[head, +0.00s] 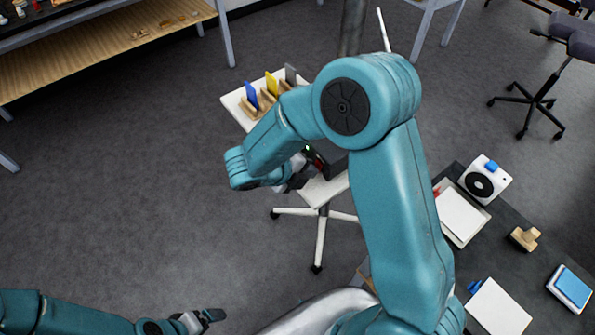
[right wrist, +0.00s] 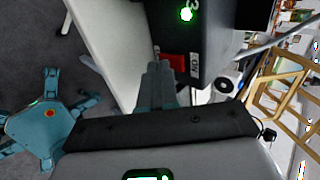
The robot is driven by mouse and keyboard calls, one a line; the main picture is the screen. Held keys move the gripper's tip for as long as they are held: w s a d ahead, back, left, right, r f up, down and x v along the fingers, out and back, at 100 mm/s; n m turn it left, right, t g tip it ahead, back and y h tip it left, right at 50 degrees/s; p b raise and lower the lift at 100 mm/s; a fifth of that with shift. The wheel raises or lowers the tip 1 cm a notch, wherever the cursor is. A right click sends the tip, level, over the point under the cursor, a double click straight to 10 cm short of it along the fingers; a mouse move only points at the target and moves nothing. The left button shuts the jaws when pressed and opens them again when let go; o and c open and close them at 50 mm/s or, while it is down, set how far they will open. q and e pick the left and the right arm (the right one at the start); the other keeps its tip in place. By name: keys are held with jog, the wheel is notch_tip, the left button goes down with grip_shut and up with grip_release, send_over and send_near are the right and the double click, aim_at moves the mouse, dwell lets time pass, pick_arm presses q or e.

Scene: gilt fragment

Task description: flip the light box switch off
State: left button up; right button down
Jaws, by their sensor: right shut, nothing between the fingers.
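The light box (right wrist: 212,40) is a dark box in the right wrist view. A red rocker switch (right wrist: 175,60) is on its face, with a pale marked label beside it and a lit green lamp (right wrist: 187,14) above. My right gripper (right wrist: 158,68) is shut and empty, its tips close by the red switch; I cannot tell whether they touch it. In the head view the light box (head: 336,163) is partly hidden behind my right arm, and my right gripper (head: 304,170) is beside it. My left gripper (head: 213,315) is low at the left, away from the box; its jaw state is unclear.
A dark bench (head: 520,275) with papers and a stamp (head: 525,238) is at right. Floor at left is clear.

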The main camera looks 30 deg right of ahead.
jog(key=shift+d, duration=0.1)
jog(key=shift+f, duration=0.25)
jog(key=shift+d+h+b, duration=0.15)
jog(key=shift+h+b, duration=0.25)
jog(key=shift+h, duration=0.2)
jog(key=shift+w+r, duration=0.1)
jog(key=shift+r, duration=0.1)
jog(key=shift+r+p, duration=0.55)
jog(key=shift+p, duration=0.2)
jog(key=shift+d+r+p, duration=0.1)
jog(key=shift+r+p, duration=0.2)
